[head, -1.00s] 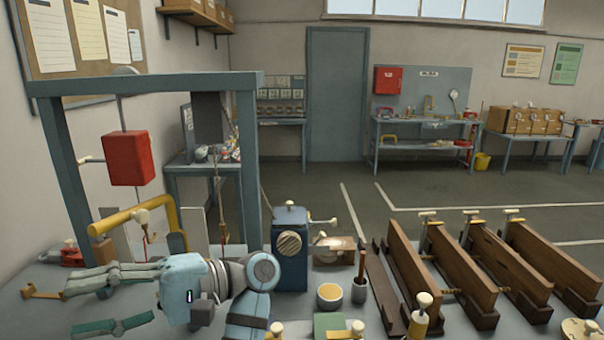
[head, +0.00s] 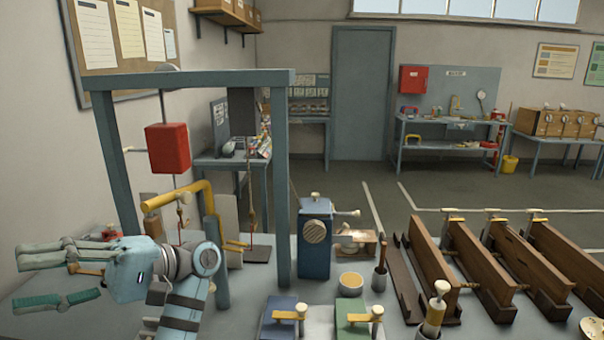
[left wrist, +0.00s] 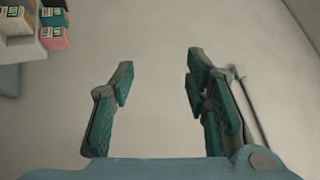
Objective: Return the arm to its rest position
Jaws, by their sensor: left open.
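My left gripper (head: 62,277) is at the left of the head view, above the left end of the workbench. Its teal-padded fingers point left and are spread apart. In the left wrist view the same gripper (left wrist: 160,85) shows its two fingers wide apart with nothing between them, against a plain pale surface. My left arm covers part of the bench and of the things behind it. My right gripper does not show in either view.
A blue-grey frame (head: 190,79) with a hanging red block (head: 168,148) stands just behind my left arm. A yellow bent pipe (head: 180,195) is close to it.

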